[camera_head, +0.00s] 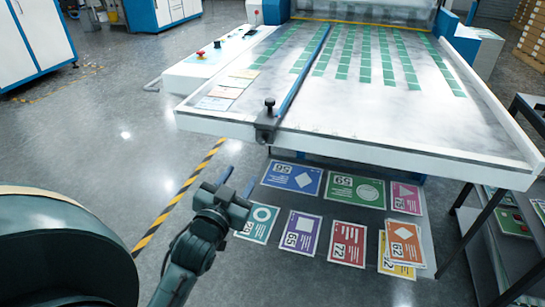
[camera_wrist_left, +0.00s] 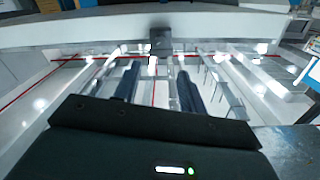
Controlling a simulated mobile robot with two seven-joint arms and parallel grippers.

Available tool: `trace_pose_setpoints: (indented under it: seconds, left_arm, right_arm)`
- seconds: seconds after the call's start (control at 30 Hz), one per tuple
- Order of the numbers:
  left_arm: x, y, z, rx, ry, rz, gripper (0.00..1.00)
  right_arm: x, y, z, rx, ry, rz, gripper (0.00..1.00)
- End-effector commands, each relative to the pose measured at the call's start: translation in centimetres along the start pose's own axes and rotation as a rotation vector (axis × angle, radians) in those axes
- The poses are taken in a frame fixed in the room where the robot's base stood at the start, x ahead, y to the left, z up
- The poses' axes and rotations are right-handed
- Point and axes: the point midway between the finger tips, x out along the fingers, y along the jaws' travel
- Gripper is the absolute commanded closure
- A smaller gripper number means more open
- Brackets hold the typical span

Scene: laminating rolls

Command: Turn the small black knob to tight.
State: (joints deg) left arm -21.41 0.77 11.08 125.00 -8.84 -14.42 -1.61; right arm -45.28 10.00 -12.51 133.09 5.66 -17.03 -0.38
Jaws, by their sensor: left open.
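The small black knob (camera_head: 268,103) stands upright on a dark clamp block (camera_head: 266,126) at the near end of a long blue-edged rail (camera_head: 305,70). The rail lies along the white table (camera_head: 450,130). My left gripper (camera_head: 238,179) is open and empty. It is in front of the table's near edge, below and a little left of the knob in the head view, and apart from it. In the left wrist view a dark block (camera_wrist_left: 161,41) shows at the table edge beyond the open fingers (camera_wrist_left: 159,88). The knob's marking cannot be read.
Several coloured cards (camera_head: 303,232) lie below the table's front edge. Loose cards (camera_head: 216,104) lie on the table's left side. A control panel with a red button (camera_head: 200,53) is left of the table. A dark shelf (camera_head: 490,220) stands at right. Floor at left is open.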

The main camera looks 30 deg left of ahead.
Motion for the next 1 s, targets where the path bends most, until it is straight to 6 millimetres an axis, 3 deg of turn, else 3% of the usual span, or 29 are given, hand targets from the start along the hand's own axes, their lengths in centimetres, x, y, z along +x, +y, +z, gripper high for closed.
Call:
trace_pose_setpoints:
  seconds: [0.17, 0.63, 0.8, 1.0]
  left_arm:
    - [1.9, -0.1, -0.1, 0.001, 0.004, -0.001, 0.59]
    - [11.0, 0.0, 0.0, 0.0, 0.002, 0.0, 0.59]
    - [12.6, 0.0, 0.0, 0.0, 0.0, 0.001, 0.59]
    - [13.1, 0.0, 0.0, 0.0, 0.0, 0.001, 0.59]
  right_arm:
    - [0.0, 0.0, 0.0, 0.0, 0.002, 0.0, 0.64]
    - [-0.2, 0.2, -0.1, -0.006, 0.02, 0.005, 0.64]
    - [-0.3, 0.2, -0.2, -0.008, 0.028, 0.005, 0.64]
    - [-0.3, 0.2, -0.3, -0.009, 0.032, 0.006, 0.64]
